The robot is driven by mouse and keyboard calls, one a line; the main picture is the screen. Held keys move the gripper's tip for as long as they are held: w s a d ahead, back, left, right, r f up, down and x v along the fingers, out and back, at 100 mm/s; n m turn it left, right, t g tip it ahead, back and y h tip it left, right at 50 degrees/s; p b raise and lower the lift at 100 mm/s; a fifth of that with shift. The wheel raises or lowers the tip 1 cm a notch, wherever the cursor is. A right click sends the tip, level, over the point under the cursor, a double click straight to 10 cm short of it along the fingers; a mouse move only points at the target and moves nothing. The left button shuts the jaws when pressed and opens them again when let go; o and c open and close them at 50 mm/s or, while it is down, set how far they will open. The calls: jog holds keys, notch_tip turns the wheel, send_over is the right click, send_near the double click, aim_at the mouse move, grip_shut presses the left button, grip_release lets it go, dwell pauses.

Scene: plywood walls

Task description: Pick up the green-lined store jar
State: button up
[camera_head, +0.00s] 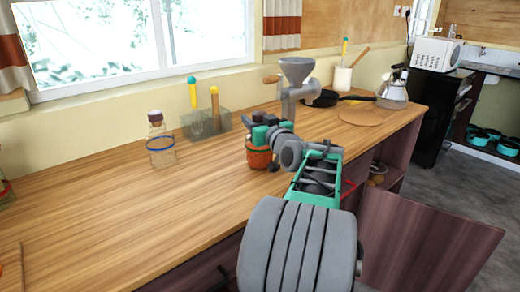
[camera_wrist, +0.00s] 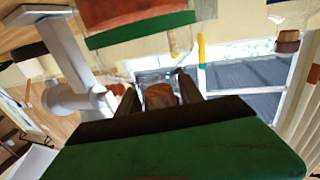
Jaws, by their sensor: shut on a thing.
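The green-lined store jar (camera_head: 257,158) has orange contents and a green band. In the head view it is upright at the middle of the wooden counter, below my gripper (camera_head: 262,132). In the wrist view, which is upside down, the jar (camera_wrist: 140,28) fills the top, and its brown lid (camera_wrist: 160,97) sits between my two dark fingers. My gripper is shut on the lid from above. My gripper hides the jar's top in the head view. I cannot tell whether its base touches the counter (camera_head: 110,210).
A blue-ringed glass jar (camera_head: 161,152) and a grey holder (camera_head: 207,125) with utensils stand to the left. A grey grinder (camera_head: 296,75) stands close behind. A black pan (camera_head: 322,98), round board (camera_head: 368,114) and glass flask (camera_head: 393,95) are farther right.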

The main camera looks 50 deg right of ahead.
grip_shut()
dwell(0.4)
jog(key=shift+r, duration=0.15)
jog(key=shift+r, duration=0.1)
